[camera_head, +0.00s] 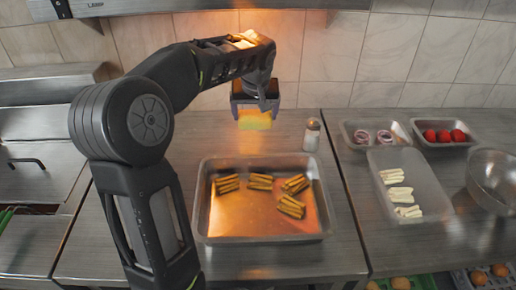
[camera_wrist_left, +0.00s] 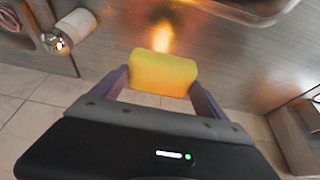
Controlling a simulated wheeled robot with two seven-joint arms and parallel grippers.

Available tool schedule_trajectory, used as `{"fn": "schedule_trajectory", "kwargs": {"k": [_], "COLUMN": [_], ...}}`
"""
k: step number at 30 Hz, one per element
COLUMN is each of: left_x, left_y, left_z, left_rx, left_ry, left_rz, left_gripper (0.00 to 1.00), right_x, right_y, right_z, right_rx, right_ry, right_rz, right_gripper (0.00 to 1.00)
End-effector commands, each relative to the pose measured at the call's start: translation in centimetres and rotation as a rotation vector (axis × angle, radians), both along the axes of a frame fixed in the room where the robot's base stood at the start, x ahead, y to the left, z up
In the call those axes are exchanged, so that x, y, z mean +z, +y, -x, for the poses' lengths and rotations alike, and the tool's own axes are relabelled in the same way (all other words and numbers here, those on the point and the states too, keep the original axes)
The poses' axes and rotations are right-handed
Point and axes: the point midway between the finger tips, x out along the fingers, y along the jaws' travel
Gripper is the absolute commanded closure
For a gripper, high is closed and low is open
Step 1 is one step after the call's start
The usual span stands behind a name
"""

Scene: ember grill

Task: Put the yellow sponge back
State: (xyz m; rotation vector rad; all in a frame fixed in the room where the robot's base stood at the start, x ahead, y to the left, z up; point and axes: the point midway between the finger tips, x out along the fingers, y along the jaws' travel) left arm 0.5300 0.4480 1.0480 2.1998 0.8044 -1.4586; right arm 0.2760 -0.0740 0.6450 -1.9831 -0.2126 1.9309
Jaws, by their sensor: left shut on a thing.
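The yellow sponge (camera_head: 254,120) is between the fingers of my left gripper (camera_head: 255,108), which is shut on it. The gripper points down near the tiled back wall, behind the metal tray. In the left wrist view the sponge (camera_wrist_left: 163,72) sits between the two fingertips of the left gripper (camera_wrist_left: 158,82). I cannot tell for sure whether the sponge touches the counter. My right gripper is not in view.
A metal tray (camera_head: 265,239) with several bundles of fries stands in front. A shaker (camera_head: 311,135) stands right of the sponge. Trays of onion (camera_head: 351,145), tomatoes (camera_head: 444,134) and white strips (camera_head: 437,190) and a bowl (camera_head: 492,180) are at right.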

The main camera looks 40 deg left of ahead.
Motion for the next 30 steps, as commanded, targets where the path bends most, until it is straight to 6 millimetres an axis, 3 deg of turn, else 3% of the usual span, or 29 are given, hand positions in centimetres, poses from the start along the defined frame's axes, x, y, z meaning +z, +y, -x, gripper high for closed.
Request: {"fn": "schedule_trajectory", "kwargs": {"k": [5, 15, 26, 30], "left_x": [-0.6, -5.9, -6.5, -8.0], "left_y": [0.0, 0.0, 0.0, 0.0], "left_z": [0.0, 0.0, 0.0, 0.0], "left_rx": [-0.001, -0.001, -0.001, -0.001], "left_ry": [0.002, 0.003, 0.001, 0.004], "left_rz": [0.000, 0.001, 0.000, 0.002], "left_gripper": [0.47, 0.47, 0.47, 0.47], "right_x": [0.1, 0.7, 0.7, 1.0], "right_y": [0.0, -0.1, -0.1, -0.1], "right_z": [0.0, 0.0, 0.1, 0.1], "right_rx": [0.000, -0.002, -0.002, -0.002], "right_ry": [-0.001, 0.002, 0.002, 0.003], "right_rz": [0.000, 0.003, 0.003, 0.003], "right_gripper": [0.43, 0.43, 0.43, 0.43]}}
